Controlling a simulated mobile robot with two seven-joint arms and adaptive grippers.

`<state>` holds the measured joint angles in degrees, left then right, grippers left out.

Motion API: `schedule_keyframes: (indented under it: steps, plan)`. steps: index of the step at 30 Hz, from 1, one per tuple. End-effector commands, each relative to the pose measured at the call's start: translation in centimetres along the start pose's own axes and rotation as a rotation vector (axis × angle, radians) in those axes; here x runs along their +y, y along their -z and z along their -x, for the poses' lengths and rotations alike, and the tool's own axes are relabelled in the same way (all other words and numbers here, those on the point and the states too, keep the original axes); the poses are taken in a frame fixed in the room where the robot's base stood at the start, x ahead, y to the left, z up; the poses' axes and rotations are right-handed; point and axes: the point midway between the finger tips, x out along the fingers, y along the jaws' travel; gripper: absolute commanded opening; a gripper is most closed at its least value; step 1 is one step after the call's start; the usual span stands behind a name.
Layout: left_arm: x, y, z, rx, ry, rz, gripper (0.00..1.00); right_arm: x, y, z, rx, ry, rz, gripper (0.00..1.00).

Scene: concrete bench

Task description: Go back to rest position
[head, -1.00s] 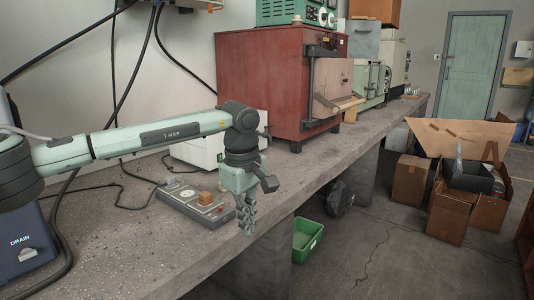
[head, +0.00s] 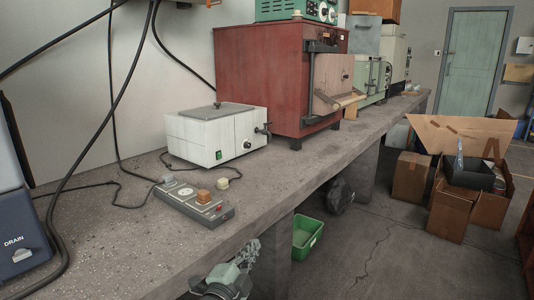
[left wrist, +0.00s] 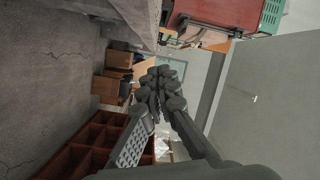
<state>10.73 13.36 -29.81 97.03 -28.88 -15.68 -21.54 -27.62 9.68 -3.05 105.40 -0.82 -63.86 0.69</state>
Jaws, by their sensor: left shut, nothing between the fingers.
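My left gripper (head: 246,252) is low at the bottom of the head view, in front of the concrete bench (head: 120,235) and below its top edge. Its fingers point up and away, closed together. In the left wrist view the fingers (left wrist: 160,78) meet at their tips with nothing between them. Most of my left arm is out of the head view. My right gripper is not in view.
Below are a green bin (head: 306,238) and cardboard boxes (head: 450,213). The floor (head: 390,260) in front is mostly clear.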

Motion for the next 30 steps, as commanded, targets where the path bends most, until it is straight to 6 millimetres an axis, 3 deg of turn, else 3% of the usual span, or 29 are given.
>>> schedule_keyframes:
  steps: [1, 6, 8, 12, 18, 21, 25, 30]
  plan:
    - [2.3, -3.0, 1.6, -0.093, -0.048, 0.091, 0.00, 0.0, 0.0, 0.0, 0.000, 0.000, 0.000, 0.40]
    - [9.6, -11.7, 8.2, -0.402, -0.187, 0.373, 0.00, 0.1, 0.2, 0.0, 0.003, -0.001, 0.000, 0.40]
    - [12.1, -14.2, 11.1, -0.509, -0.232, 0.463, 0.00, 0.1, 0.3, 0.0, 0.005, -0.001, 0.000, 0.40]
    - [17.9, -18.7, 19.0, -0.759, -0.330, 0.657, 0.00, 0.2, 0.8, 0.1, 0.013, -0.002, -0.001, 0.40]
    - [24.3, -22.0, 31.0, -1.088, -0.443, 0.882, 0.00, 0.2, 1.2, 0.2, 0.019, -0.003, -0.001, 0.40]
    - [26.1, -22.5, 35.5, -1.208, -0.478, 0.953, 0.00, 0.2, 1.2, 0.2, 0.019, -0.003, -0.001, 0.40]
    - [27.2, -22.6, 38.9, -1.297, -0.503, 1.005, 0.00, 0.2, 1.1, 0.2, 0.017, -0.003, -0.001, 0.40]
    - [27.5, -22.6, 39.9, -1.323, -0.511, 1.020, 0.00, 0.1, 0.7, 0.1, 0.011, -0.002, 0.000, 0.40]
